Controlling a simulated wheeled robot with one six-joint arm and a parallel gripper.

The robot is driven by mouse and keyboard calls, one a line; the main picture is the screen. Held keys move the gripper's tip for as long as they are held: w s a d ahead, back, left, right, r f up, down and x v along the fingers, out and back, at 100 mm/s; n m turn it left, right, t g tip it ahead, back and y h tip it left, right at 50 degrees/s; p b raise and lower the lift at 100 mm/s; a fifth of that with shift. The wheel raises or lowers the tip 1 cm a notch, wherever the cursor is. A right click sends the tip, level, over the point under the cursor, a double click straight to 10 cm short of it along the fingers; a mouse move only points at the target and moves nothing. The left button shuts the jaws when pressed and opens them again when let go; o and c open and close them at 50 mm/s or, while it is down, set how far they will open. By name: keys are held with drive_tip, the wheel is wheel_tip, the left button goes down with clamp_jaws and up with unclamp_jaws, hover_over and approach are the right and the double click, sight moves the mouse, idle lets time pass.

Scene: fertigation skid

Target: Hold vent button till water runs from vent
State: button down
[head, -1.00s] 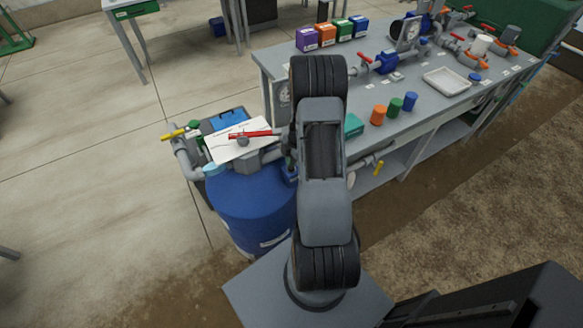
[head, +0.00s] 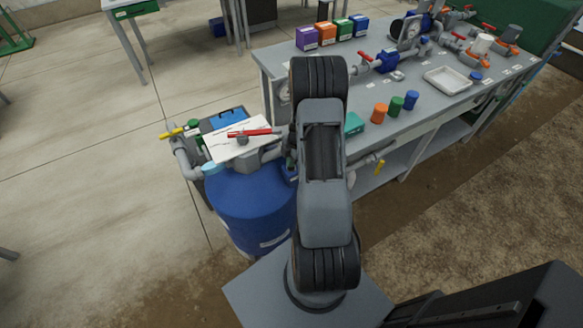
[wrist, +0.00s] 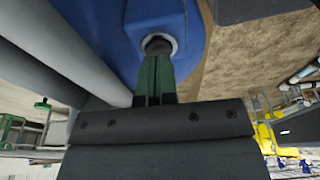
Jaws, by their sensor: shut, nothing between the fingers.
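The blue tank (head: 250,205) stands left of my arm in the head view. In the wrist view a blue body (wrist: 125,15), seemingly that tank, fills the upper middle. A dark round piece in a pale ring (wrist: 158,40) sits on it; I cannot tell for sure that it is the vent button. My gripper (wrist: 156,60) is shut and empty, its green fingers side by side. Their tips meet the dark piece in the picture; I cannot tell whether they press it. In the head view my arm hides most of the gripper. I see no running water.
Grey pipes (wrist: 65,45) run close by at the left in the wrist view. A pipe with a yellow handle (head: 172,133) and a red-handled valve (head: 248,133) stand by the tank. The grey bench (head: 420,115) with bottles, caps and a white tray (head: 447,80) is at right.

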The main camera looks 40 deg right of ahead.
drive_tip(key=shift+f+b, duration=0.6)
drive_tip(key=shift+b, duration=0.05)
drive_tip(key=shift+r, duration=0.1)
idle(4.5)
drive_tip(key=shift+r+p, duration=1.6)
drive_tip(key=shift+r, duration=1.85)
drive_tip(key=shift+a+r, duration=0.1)
drive_tip(key=shift+r, duration=0.15)
drive_tip(key=s+a+r+m+t+h, duration=0.1)
drive_tip(key=s+a+r+m, duration=0.5)
drive_tip(key=a+r+m, duration=0.2)
drive_tip(key=s+a+r+m+t+h, duration=0.1)
drive_tip(key=s+a+r+m, duration=0.5)
drive_tip(key=a+r, duration=0.6)
wheel_tip(320, 180, up, 3)
drive_tip(key=shift+s+a+f+m+t, duration=0.1)
drive_tip(key=shift+s+a+m+t, duration=0.2)
drive_tip(key=shift+m+t, duration=0.65)
